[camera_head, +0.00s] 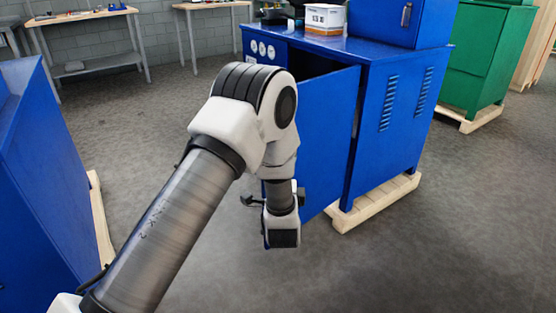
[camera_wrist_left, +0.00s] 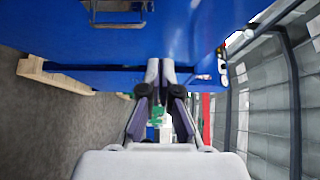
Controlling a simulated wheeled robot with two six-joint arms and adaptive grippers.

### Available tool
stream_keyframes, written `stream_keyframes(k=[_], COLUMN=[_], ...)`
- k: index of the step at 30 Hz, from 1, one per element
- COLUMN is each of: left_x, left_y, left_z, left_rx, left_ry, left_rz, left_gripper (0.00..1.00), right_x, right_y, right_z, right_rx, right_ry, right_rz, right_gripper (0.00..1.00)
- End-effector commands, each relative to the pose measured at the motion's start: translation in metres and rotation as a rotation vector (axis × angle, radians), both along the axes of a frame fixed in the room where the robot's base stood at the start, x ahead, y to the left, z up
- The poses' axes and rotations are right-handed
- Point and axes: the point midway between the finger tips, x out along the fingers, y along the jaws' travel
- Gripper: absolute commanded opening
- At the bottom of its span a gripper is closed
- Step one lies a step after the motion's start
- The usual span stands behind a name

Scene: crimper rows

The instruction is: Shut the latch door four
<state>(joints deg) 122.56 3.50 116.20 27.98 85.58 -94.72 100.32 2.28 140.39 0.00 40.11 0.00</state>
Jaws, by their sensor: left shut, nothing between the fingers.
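A blue cabinet (camera_head: 388,125) stands at centre right in the head view. Its blue door (camera_head: 327,135) is ajar, with a dark gap showing above its top edge. My left arm reaches across in front of the door, and its wrist hides the door's left part. The left gripper's fingers are hidden in the head view. In the wrist view the left gripper (camera_wrist_left: 160,68) is shut and empty, its tips close to a blue panel (camera_wrist_left: 150,42); I cannot tell whether they touch it. A metal handle or latch (camera_wrist_left: 120,14) shows on blue metal above. No door number is readable.
A white box (camera_head: 325,18) stands on the cabinet top. The cabinet rests on a wooden pallet (camera_head: 376,204). Another blue cabinet (camera_head: 40,190) is at the left edge, a green one (camera_head: 486,60) at the right. Workbenches (camera_head: 88,15) stand behind. Grey floor (camera_head: 440,260) is clear at front right.

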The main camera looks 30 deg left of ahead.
Motion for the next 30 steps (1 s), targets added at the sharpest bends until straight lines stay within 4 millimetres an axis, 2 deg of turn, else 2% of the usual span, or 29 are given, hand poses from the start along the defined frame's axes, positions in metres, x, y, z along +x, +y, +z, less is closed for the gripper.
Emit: stream_keyframes(k=[12,18,30], left_x=[0.074,0.080,0.081], left_y=[0.048,0.077,0.081], left_z=[-0.003,-0.002,-0.001], left_rx=[-0.004,-0.005,-0.004], left_ry=[0.000,0.002,0.003], left_rz=[0.001,0.000,-0.003], left_gripper=[0.00,0.00,0.00], right_x=[0.000,0.000,0.000], right_y=[0.000,0.000,0.000], right_z=[-0.024,-0.032,-0.031], right_rx=[0.000,0.000,0.000], right_ry=[0.001,0.001,0.001], right_rz=[0.000,0.000,0.000], right_gripper=[1.00,1.00,1.00])
